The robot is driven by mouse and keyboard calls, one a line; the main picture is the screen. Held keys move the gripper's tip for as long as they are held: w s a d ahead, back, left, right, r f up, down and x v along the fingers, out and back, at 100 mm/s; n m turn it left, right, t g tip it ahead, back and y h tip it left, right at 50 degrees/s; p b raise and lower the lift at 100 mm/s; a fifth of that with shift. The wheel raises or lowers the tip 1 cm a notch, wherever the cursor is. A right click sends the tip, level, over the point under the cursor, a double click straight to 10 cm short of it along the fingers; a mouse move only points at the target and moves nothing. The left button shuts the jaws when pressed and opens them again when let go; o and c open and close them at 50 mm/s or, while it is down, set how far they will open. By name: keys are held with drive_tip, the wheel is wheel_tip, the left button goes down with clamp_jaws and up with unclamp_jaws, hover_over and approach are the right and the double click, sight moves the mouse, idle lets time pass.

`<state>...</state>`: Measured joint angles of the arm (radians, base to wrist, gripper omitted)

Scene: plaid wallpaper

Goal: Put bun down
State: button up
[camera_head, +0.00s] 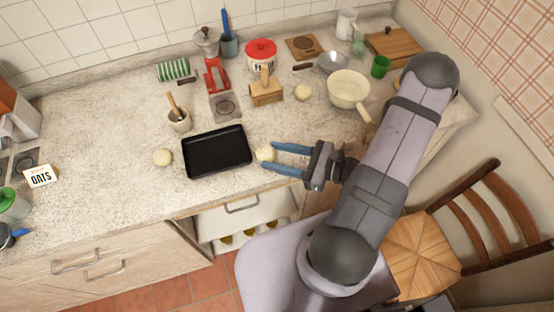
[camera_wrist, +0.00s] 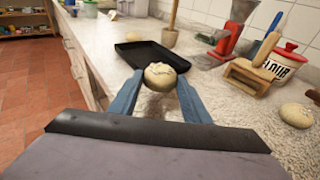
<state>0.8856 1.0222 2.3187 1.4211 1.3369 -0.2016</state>
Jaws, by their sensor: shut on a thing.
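My gripper (camera_head: 278,158) has its blue fingers shut on a pale round bun (camera_head: 265,153). In the wrist view the held bun (camera_wrist: 161,76) sits between the two fingertips (camera_wrist: 157,92). The bun is just right of the black baking tray (camera_head: 184,160), near the counter's front edge. I cannot tell whether it touches the counter. The tray is empty and also shows beyond the bun in the wrist view (camera_wrist: 138,52). A second bun (camera_head: 162,157) lies on the counter left of the tray. A third bun (camera_head: 302,92) lies farther back, by the wooden block.
A mortar with pestle (camera_head: 179,121), a red grinder (camera_head: 216,78), a wooden block tool (camera_head: 265,92) and a red-lidded flour tin (camera_head: 261,55) stand behind the tray. A cream pan (camera_head: 348,90) stands at right. The counter left of the tray is mostly clear.

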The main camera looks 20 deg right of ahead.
sight(277, 162)
drive_tip(key=shift+f, duration=1.4)
drive_tip(key=shift+f, duration=0.2)
drive_tip(key=o, duration=1)
drive_tip(key=shift+o, duration=0.2)
drive_tip(key=shift+r, duration=0.15)
